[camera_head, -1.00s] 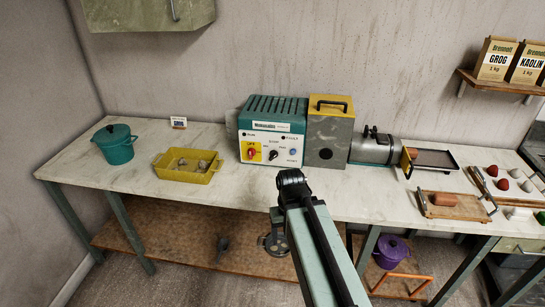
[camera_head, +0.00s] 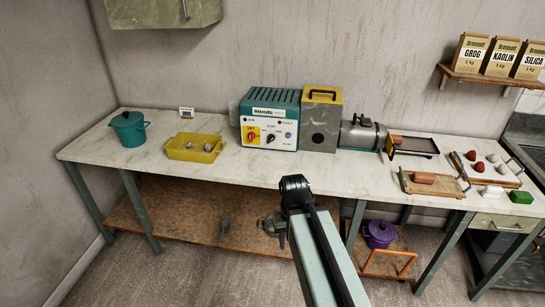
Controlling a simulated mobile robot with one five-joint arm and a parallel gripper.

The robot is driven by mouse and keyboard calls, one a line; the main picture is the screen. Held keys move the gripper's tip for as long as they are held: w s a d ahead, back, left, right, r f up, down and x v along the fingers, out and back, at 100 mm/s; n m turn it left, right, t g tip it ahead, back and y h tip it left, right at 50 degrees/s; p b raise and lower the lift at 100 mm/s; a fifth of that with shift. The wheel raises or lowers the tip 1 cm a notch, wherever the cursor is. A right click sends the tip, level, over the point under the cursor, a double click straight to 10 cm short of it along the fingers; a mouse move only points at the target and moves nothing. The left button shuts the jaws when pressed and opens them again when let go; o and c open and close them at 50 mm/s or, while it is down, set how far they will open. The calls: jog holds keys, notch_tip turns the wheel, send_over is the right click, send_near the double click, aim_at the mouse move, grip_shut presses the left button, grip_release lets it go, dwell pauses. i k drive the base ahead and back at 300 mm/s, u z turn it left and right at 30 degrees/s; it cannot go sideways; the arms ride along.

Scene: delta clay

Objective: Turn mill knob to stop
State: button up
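The mill (camera_head: 268,112) is a teal-topped machine with a pale front panel, standing at the back of the long bench. Its panel carries a black knob (camera_head: 271,139) under small lettering that seems to read STOP. The black knob's setting is too small to read surely. My arm rises from the bottom, and its dark end (camera_head: 295,186) is in front of the bench edge, apart from the panel. No gripper fingers can be made out.
A teal pot (camera_head: 129,129) and yellow tray (camera_head: 194,148) stand left of the mill. A grey box with yellow top (camera_head: 321,118) and a metal barrel (camera_head: 362,134) adjoin it on the right. Boards with clay pieces lie farther right. Bench space before the panel is clear.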

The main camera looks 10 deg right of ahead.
aim_at(271, 137)
jog(key=k, duration=0.65)
jog(key=u, duration=0.55)
jog(key=i, duration=0.75)
jog(key=u, duration=0.7)
jog(key=i, duration=1.15)
jog(key=z, duration=0.6)
